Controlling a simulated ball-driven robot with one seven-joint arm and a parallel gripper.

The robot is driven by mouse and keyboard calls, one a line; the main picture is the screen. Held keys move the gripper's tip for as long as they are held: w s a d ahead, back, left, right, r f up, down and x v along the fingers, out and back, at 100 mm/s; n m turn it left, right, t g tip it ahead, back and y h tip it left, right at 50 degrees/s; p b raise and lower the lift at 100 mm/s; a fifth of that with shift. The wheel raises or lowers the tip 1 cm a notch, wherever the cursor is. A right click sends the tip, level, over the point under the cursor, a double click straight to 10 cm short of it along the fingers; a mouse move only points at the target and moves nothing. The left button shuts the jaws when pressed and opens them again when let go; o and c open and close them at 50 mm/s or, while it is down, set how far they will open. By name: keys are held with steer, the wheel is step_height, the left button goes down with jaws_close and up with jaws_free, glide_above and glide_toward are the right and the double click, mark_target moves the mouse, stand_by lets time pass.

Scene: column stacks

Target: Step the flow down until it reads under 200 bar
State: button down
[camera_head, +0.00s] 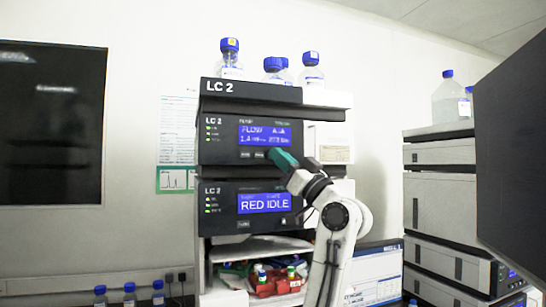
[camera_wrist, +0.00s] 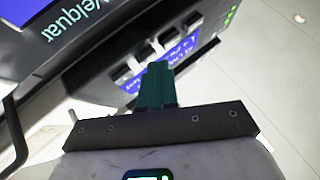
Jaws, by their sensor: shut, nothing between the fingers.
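The upper LC 2 module (camera_head: 222,152) has a blue display (camera_head: 265,134) with a line that looks like FLOW. Its lower line seems to start with 1.4, and the right-hand number is too blurred to read surely. Small buttons (camera_head: 245,155) sit below the display. My gripper (camera_head: 273,154), with teal fingers, is shut and empty at the right end of this button row. In the wrist view, the shut fingertips (camera_wrist: 157,66) are close to pale buttons (camera_wrist: 134,64) beside the tilted blue display (camera_wrist: 181,47). I cannot tell whether they touch a button.
Blue-capped bottles (camera_head: 230,62) stand on top of the stack. A tray (camera_head: 275,285) of small items sits below. A dark panel (camera_head: 510,165) stands at the far right.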

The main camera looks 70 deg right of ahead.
steer(key=shift+w+d, duration=0.1)
steer(key=shift+d, duration=0.05)
stand_by(0.6)
steer(key=shift+s+a, duration=0.5)
steer(key=shift+a, duration=0.15)
steer(key=shift+s+a, duration=0.1)
steer(key=s+a, duration=0.3)
steer(key=shift+a, duration=0.3)
stand_by(0.8)
